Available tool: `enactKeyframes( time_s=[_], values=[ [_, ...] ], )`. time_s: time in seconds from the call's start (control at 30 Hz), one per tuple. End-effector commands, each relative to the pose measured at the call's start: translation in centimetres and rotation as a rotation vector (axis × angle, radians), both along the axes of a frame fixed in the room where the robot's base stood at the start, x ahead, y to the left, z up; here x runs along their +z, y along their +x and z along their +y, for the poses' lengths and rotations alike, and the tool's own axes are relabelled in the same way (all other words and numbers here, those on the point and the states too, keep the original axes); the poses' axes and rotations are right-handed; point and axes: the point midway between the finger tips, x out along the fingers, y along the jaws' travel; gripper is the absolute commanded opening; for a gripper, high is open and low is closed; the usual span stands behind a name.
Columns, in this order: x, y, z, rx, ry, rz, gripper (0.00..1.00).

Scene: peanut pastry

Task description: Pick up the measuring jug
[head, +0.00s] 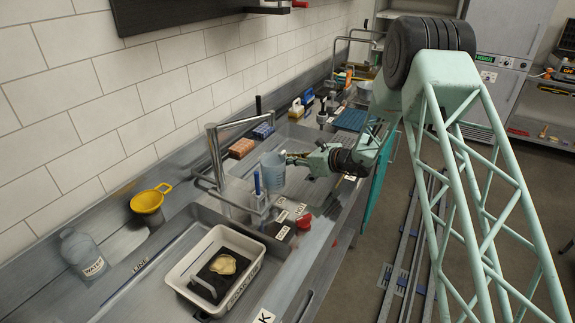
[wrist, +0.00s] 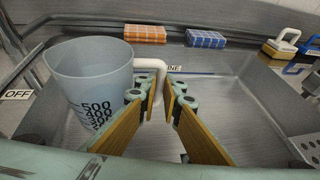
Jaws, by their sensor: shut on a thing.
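In the head view my gripper (head: 291,157) reaches the jug from the right. I cannot tell whether the jug's base touches the surface.
A white tray (head: 184,261) with a pastry, a yellow funnel (head: 148,199) and a water bottle (head: 83,252) are nearer the front.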

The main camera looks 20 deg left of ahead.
Motion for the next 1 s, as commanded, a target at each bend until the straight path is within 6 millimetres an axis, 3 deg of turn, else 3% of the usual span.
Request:
enactKeyframes(
  time_s=[0.1,0.4,1.0],
  values=[
    [1.9,0.1,0.0,-0.001,0.001,-0.003,0.0],
    [5.0,0.1,0.0,0.0,0.0,-0.002,0.0],
    [5.8,0.0,0.0,-0.001,0.001,-0.001,0.0]
  ],
)
